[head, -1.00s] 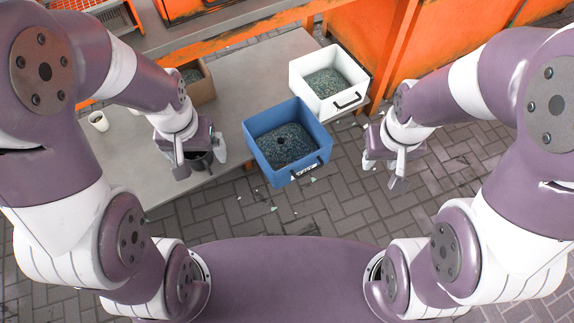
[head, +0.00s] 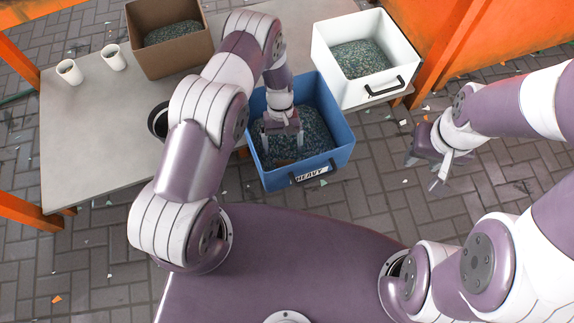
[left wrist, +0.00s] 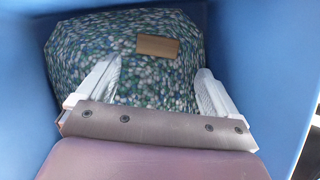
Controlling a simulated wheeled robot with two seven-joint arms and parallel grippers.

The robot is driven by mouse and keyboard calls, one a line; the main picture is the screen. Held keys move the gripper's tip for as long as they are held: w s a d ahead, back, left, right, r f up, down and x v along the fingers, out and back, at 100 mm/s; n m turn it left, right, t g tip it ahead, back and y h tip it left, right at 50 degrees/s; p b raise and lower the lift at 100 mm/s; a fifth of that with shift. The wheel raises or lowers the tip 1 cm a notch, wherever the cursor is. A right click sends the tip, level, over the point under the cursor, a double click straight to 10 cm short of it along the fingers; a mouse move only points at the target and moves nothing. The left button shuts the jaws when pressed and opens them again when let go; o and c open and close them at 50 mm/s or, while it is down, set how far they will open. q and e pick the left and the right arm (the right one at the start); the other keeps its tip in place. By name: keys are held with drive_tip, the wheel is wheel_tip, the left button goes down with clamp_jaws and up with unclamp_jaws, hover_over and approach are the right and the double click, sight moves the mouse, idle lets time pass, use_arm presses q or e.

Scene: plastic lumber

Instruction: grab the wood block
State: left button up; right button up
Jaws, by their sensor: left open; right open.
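The wood block (left wrist: 158,46) is a small brown piece lying on the speckled blue-green granules (left wrist: 140,30) in the left wrist view. The granules fill the bottom of the blue bin (head: 335,160), marked HEAVY. My left gripper (head: 283,143) reaches down into this bin. In the left wrist view its two white fingers (left wrist: 157,82) are spread apart with nothing between them, and the block lies beyond their tips. In the head view a brownish patch by the gripper may be the block, partly hidden. My right gripper (head: 438,172) is open and empty above the paved floor.
A white bin (head: 398,92) with granules stands behind and right of the blue bin. A brown box (head: 165,62), two white cups (head: 69,72) and a dark round container (head: 158,120) stand on the grey table (head: 95,140). The blue bin's walls surround my left gripper.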

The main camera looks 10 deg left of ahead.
sight(285, 160)
use_arm(q)
drive_tip(key=b+x, duration=0.2)
drive_tip(key=x, duration=0.1)
drive_tip(key=b+x, duration=0.1)
drive_tip(key=x, duration=0.1)
drive_tip(key=shift+w+d+f+b, duration=0.15)
drive_tip(key=shift+w+f+b, duration=0.2)
drive_tip(key=shift+b, duration=0.05)
drive_tip(key=shift+r, duration=0.1)
drive_tip(key=c, duration=1.1)
